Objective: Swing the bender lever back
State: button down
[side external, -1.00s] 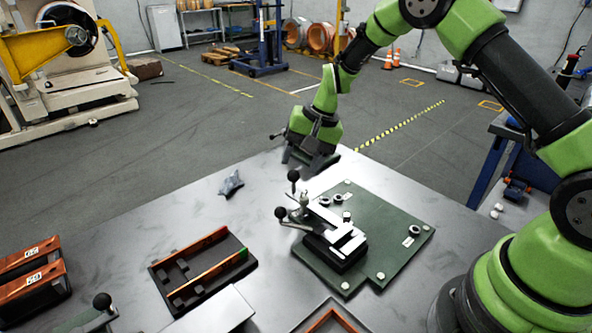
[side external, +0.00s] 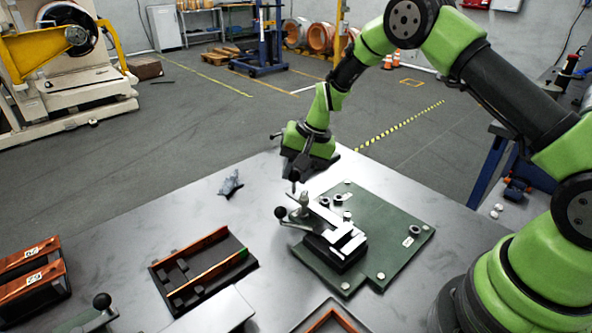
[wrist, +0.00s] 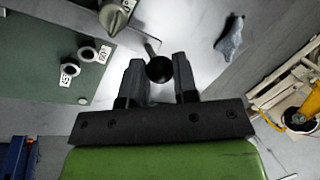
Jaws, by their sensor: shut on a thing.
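The bender (side external: 338,240) stands on a dark green plate (side external: 388,262) on the metal table, with pale bars and a pointed metal post (side external: 303,200). One black ball knob (side external: 281,212) sticks out at its left. The post (wrist: 117,14) also shows at the top of the wrist view.
Several small rings (side external: 414,230) sit on the plate. A black tray with copper strips (side external: 205,275) lies to the left, and a crumpled grey cloth (side external: 230,183) lies behind it. Copper-edged boxes (side external: 30,278) stand at the far left. The table between cloth and bender is clear.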

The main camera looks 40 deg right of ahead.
jog(key=shift+d, duration=0.1)
jog(key=shift+d+m, duration=0.4)
jog(key=shift+d, duration=0.1)
jog(key=d+m, duration=0.1)
jog(key=d, duration=0.1)
jog(key=s+d+m+h, duration=0.1)
jog(key=d+m, duration=0.1)
jog(key=d+m+t, duration=0.1)
jog(key=d, duration=0.1)
jog(key=shift+s+d+m+h, duration=0.3)
jog(key=shift+s+d+m, duration=0.05)
jog(key=shift+s+m, duration=0.05)
jog(key=s+d+m+h, duration=0.1)
jog(key=s+d+m, duration=0.3)
jog(key=d+m, duration=0.1)
jog(key=shift+s+d+h, duration=0.2)
jog(key=shift+s+h, duration=0.05)
jog(key=shift+h, duration=0.15)
jog(key=shift+s+d+m+h, duration=0.3)
jog(key=shift+s+d+m, duration=0.4)
jog(key=shift+s+m, duration=0.25)
jog(key=shift+s, duration=0.1)
jog(key=c, duration=0.9)
grip_release()
jog(key=shift+r, duration=0.1)
